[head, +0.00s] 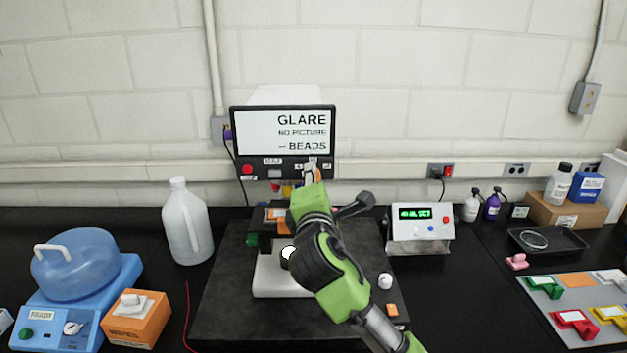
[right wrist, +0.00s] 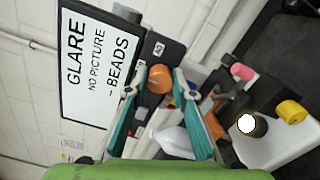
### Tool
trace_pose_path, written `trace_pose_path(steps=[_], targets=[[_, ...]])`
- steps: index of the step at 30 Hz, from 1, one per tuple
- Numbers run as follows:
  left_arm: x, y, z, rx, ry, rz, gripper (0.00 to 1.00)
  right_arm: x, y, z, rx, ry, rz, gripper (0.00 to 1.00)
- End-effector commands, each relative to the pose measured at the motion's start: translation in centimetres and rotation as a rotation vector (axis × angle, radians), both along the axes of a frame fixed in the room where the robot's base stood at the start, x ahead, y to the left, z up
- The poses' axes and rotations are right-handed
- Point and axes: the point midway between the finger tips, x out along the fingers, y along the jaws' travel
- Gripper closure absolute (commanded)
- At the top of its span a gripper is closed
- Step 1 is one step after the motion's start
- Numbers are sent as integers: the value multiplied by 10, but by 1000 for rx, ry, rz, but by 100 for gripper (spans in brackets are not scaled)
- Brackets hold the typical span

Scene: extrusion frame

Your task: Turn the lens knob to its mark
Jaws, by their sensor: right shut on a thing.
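My right gripper (head: 311,173) reaches up in front of the control strip under the monitor. In the right wrist view its two teal fingers (right wrist: 153,85) stand on either side of an orange rounded knob (right wrist: 159,79), and they are shut on it. I take this knob for the lens knob; in the head view the gripper hides it. A small white label lies by the knob in the wrist view. I cannot make out a mark on it. The monitor (head: 285,133) reads "GLARE NO PICTURE – BEADS", and its screen also shows in the wrist view (right wrist: 92,70). My left gripper is not in view.
My right arm covers much of the instrument on the dark mat (head: 225,310). A white jug (head: 187,225), a blue-lidded device (head: 75,265) and an orange box (head: 136,322) stand left. A display box (head: 420,230), a black tray (head: 548,243) and coloured clips stand right.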

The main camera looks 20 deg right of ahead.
Motion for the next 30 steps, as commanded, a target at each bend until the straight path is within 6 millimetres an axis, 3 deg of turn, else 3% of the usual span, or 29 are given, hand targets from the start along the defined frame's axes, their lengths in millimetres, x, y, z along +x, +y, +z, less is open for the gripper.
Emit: trace_pose_path(steps=[9, 10, 12, 23, 30], targets=[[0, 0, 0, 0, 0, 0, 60, 0, 0, -1, 1, 2, -1, 98], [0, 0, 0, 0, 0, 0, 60, 0, 0, -1, 1, 2, -1, 74], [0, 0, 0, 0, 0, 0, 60, 0, 0, -1, 1, 2, -1, 60], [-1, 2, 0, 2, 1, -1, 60, -2, 1, 0, 0, 0, 1, 60], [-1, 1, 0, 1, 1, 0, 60, -33, 10, -1, 4, 1, 3, 60]])
